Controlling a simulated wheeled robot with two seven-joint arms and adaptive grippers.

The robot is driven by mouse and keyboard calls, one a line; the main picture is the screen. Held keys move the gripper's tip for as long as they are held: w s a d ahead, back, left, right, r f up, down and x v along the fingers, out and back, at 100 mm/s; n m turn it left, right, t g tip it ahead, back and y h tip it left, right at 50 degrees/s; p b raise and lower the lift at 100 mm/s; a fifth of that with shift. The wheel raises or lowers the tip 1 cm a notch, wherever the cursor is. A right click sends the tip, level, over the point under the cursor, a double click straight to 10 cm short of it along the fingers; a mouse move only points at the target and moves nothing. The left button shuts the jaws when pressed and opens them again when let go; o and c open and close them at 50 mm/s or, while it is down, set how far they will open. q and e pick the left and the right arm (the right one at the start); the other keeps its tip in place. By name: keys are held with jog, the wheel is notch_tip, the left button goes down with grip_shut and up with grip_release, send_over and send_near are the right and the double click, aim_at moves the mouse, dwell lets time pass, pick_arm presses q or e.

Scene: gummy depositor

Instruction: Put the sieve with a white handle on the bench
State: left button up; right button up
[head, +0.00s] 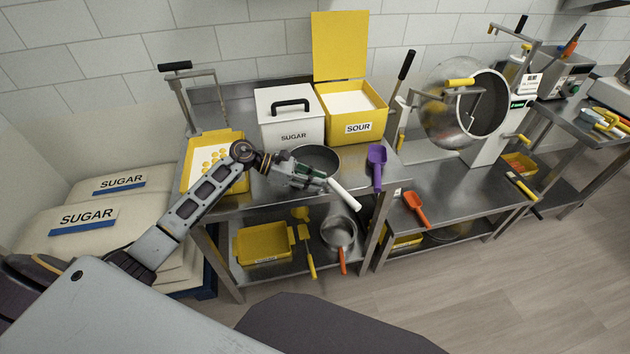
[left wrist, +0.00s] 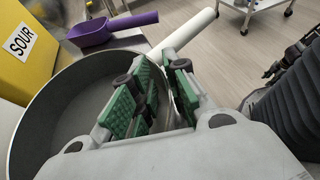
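The sieve with a white handle (head: 345,195) is a round, dark-inside pan (head: 318,158) at the front of the metal bench (head: 270,190), in front of the SUGAR bin. I cannot tell whether it rests on the bench or is slightly raised. My left gripper (head: 318,178) is at its near rim, beside the handle's base. In the left wrist view the sieve's wall (left wrist: 50,105) curves at left and the handle (left wrist: 190,32) points up and right beyond the green-padded fingers (left wrist: 160,85). The fingers are close together; their contact with the sieve is hidden. My right gripper is out of view.
A SUGAR bin (head: 290,118), a SOUR box (head: 352,110) and a yellow tray (head: 188,178) stand on the bench. Another sieve with an orange handle (head: 339,232) is on the lower shelf.

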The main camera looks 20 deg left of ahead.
pick_arm(q)
jog(key=shift+o, duration=1.3)
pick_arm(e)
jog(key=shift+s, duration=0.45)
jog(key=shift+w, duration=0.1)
